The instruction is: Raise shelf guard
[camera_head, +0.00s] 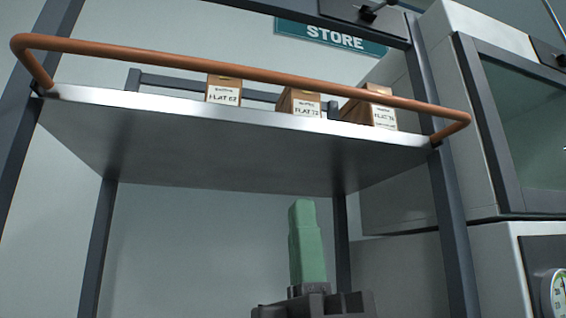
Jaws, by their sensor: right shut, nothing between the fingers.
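The shelf guard (240,73) is a copper-orange bar along the front of a metal shelf (200,150). Its bent ends meet dark mounts at the shelf's left and right front corners. The bar stands above the shelf's front edge and crosses in front of the boxes. My right gripper (301,206), with green fingers on a dark body, points upward below the shelf. Its fingers are shut and empty, and in the picture it is apart from the guard. My left gripper is not in view.
Several cardboard boxes, including a left one (223,91) and a right one (382,115), stand on the shelf. Dark uprights (98,245) frame the rack. A STORE sign (335,40) hangs behind. A cabinet with a dark glass door (530,120) and a gauge (558,292) are at right.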

